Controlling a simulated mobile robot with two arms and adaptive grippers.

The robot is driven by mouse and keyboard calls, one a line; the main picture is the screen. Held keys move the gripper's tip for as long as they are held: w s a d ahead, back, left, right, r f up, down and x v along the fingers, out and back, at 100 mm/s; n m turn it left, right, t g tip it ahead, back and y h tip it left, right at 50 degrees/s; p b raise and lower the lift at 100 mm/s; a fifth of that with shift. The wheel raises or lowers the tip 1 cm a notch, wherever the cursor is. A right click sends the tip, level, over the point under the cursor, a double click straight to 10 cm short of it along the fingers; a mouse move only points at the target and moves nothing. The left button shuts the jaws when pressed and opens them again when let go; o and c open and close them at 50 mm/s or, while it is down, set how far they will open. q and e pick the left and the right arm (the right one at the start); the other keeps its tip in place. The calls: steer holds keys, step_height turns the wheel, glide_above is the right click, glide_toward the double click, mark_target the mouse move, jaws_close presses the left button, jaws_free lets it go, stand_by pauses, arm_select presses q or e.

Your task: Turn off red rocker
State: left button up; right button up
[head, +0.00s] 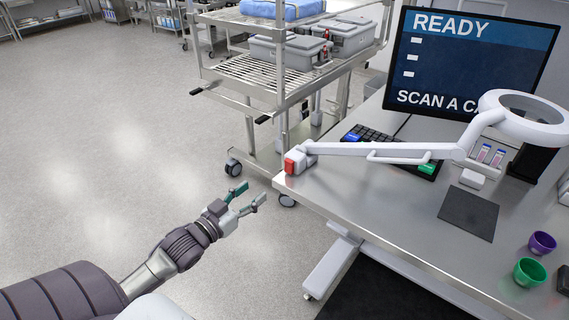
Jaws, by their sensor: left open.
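A red rocker (290,166) sits on the white clamp base of the magnifier lamp (385,150), at the near left corner of the metal desk (365,200). Whether the rocker is tipped on or off is too small to tell. My left gripper (249,197) is open and empty, with its fingers spread over the floor. In the picture it is left of and below the rocker, apart from it and from the desk edge. My right gripper does not show.
A wire cart (262,76) with grey bins stands behind the desk corner. On the desk are a monitor (470,62), a keyboard (375,134), a dark mat (468,213), a purple cup (541,243) and a green cup (529,272). The floor at left is clear.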

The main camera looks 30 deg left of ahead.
mark_target(288, 163)
arm_select(q)
steer(key=w, duration=0.4)
steer(key=w+p, duration=0.1)
steer(key=w, duration=0.4)
steer(key=w+d, duration=0.1)
steer(key=w, duration=0.3)
steer(key=shift+w+d+r+p, duration=0.1)
steer(key=shift+w+r+p, duration=0.05)
steer(key=shift+w+p, duration=0.25)
